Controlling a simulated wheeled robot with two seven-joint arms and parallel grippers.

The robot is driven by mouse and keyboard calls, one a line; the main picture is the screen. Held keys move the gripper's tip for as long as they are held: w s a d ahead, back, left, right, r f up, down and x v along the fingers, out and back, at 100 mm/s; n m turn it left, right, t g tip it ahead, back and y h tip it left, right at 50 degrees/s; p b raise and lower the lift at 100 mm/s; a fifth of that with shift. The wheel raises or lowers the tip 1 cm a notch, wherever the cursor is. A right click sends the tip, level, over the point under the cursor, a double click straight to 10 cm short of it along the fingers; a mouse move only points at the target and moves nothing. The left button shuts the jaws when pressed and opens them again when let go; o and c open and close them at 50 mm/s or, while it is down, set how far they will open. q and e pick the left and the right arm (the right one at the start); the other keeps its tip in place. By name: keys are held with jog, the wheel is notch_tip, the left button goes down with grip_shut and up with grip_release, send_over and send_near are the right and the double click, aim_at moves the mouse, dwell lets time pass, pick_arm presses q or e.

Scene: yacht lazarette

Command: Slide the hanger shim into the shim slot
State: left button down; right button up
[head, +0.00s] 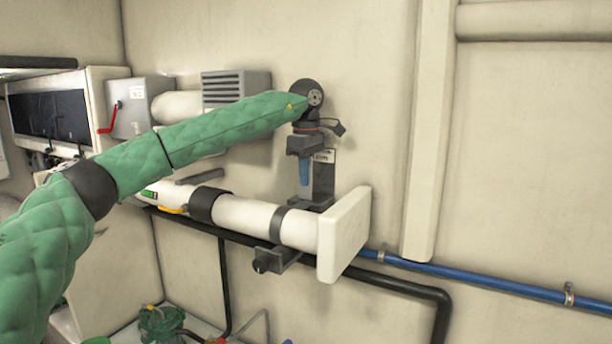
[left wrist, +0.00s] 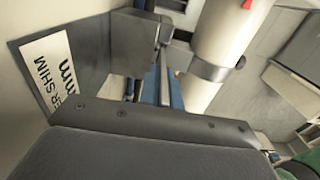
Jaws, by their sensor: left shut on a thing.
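My left gripper (head: 305,172) points down in front of a grey wall bracket (head: 324,178), just above the white pipe. Its blue fingertips also show in the left wrist view (left wrist: 163,90). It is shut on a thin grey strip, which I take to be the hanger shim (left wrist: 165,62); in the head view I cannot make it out. The bracket's white label, reading "ER SHIM" and "mm", shows in the left wrist view. A dark block (head: 308,203) sits at the bracket's foot, beside the pipe. The slot opening is not clearly visible. My right gripper is out of view.
The white pipe (head: 252,216) ends in a broad white plate (head: 345,235) at the right. A dark clamp (head: 271,261) hangs below it. Blue (head: 480,281) and black hoses run along the wall. A vented grey box (head: 235,88) is behind my arm.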

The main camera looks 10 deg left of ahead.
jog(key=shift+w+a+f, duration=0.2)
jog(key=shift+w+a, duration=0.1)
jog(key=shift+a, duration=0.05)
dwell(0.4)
pick_arm(q)
jog(key=shift+f, duration=0.15)
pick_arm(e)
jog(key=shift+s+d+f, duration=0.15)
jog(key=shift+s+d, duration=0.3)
